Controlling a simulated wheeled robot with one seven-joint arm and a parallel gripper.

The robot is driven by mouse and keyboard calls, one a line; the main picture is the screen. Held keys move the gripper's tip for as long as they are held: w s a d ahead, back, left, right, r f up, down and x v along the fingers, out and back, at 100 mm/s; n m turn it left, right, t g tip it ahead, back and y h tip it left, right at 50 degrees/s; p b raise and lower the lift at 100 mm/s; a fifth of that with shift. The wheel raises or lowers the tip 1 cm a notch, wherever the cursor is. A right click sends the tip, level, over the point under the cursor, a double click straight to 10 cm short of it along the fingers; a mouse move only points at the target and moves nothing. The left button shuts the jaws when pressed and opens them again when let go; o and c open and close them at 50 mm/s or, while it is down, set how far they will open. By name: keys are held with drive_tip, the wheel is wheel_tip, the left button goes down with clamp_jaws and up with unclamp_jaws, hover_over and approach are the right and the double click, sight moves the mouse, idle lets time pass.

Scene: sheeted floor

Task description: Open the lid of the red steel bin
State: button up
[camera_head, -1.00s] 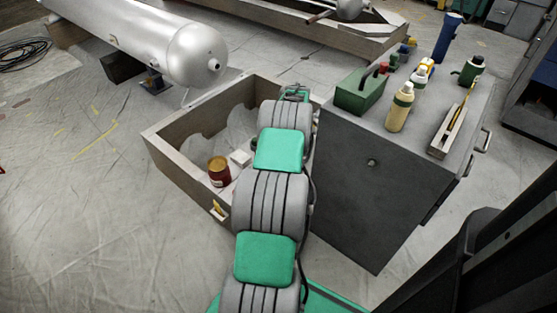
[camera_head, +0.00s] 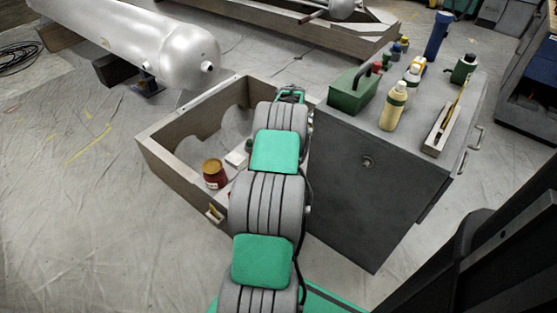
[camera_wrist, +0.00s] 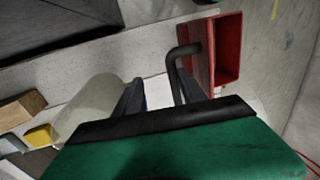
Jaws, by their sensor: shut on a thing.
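In the wrist view, a red steel box with a hollow rectangular opening (camera_wrist: 214,52), seemingly the red bin, is at the upper right. A dark bent bar (camera_wrist: 177,68) runs from its side down to my gripper (camera_wrist: 157,88). My gripper's dark fingers stand apart around the bar's lower end and a white patch; the exact contact is hidden. The jaws appear shut on the bar, like a handle. I cannot tell where the lid is. In the head view, my arm hides the red bin and the fingertips; only a green end part shows near the crate's far right corner.
A low wooden crate (camera_head: 172,170) holds a dark red can (camera_head: 214,174) and a white box (camera_head: 237,158). A grey cabinet (camera_head: 352,185) with bottles and a green toolbox (camera_head: 353,91) stands close on the right. A silver tank (camera_head: 140,45) lies behind left.

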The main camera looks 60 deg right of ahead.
drive_tip(key=shift+w+d+r, duration=0.1)
drive_tip(key=shift+d+r, duration=0.05)
drive_tip(key=shift+d, duration=0.05)
wheel_tip(320, 180, up, 8)
drive_tip(key=d+p, duration=0.1)
drive_tip(key=p, duration=0.1)
drive_tip(key=shift+f, duration=0.25)
